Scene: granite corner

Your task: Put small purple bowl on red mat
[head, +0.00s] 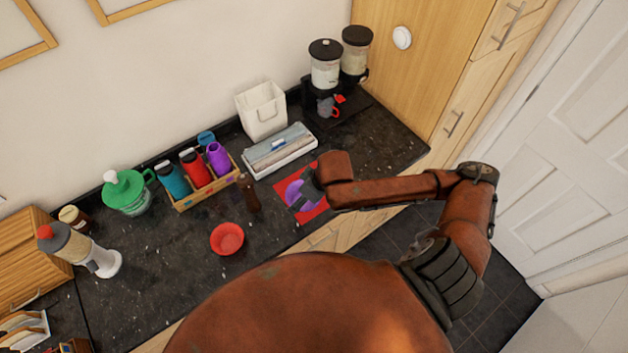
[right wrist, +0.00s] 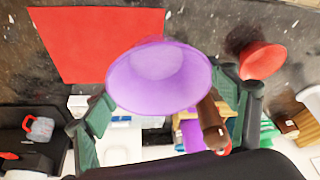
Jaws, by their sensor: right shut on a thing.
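The small purple bowl (head: 295,196) is in my right gripper (head: 311,184), over the red mat (head: 316,213) in the head view. In the right wrist view the bowl (right wrist: 158,78) fills the space between the green fingers of the gripper (right wrist: 163,92), which are shut on it. The red mat (right wrist: 85,45) lies behind the bowl there, partly hidden by its rim. I cannot tell whether the bowl touches the mat. My left gripper is not in view.
A red bowl (head: 227,238) and a brown bottle (head: 249,192) stand left of the mat on the dark counter (head: 170,270). A crate (head: 207,190) of bottles, a grey-white box (head: 280,152) and a dispenser (head: 325,72) stand behind. The counter's front edge is close.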

